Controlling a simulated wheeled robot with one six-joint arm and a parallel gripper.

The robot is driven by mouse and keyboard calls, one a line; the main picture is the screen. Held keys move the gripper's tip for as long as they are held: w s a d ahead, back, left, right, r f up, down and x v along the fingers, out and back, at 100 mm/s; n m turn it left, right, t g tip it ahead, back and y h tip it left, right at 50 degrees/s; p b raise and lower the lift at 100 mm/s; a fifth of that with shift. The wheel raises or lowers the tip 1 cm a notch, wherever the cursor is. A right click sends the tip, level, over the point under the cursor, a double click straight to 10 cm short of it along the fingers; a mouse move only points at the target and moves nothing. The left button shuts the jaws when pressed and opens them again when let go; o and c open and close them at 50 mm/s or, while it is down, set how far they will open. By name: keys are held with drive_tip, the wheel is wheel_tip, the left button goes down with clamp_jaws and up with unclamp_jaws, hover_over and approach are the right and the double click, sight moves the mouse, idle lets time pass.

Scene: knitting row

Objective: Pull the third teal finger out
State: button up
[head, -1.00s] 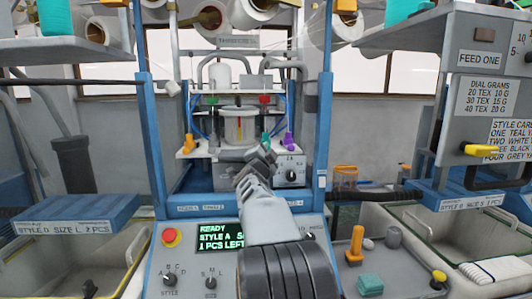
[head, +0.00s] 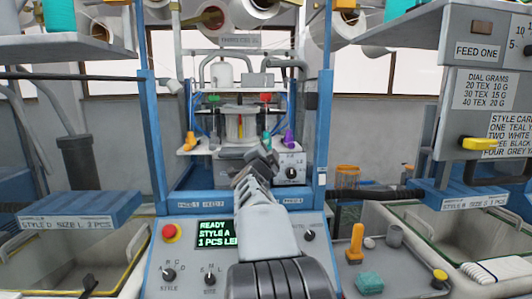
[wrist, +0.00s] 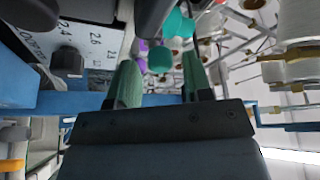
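A small teal finger (head: 266,138) stands at the right side of the machine's upper shelf, beside a purple one (head: 289,138). An orange finger (head: 191,140) stands at the shelf's left. My gripper (head: 262,160) is just in front of and below the teal finger in the head view. In the wrist view its two green-padded fingertips (wrist: 160,82) are apart with nothing between them. Teal (wrist: 160,58) and purple (wrist: 142,46) pieces show beyond the fingertips, apart from them. Which piece is the third finger, I cannot tell.
A dial box (head: 290,168) sits close to the right of my gripper. Blue posts (head: 153,140) flank the machine. Below is a control panel (head: 180,240) with a green-lettered screen (head: 217,234). Shelves with cones of yarn are at both upper sides.

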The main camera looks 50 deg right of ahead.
drive_tip(key=shift+o, duration=0.4)
drive_tip(key=shift+a, duration=0.2)
drive_tip(key=b+v, duration=0.1)
drive_tip(key=v, duration=1.2)
drive_tip(key=shift+s+a, duration=0.15)
drive_tip(key=shift+a, duration=0.15)
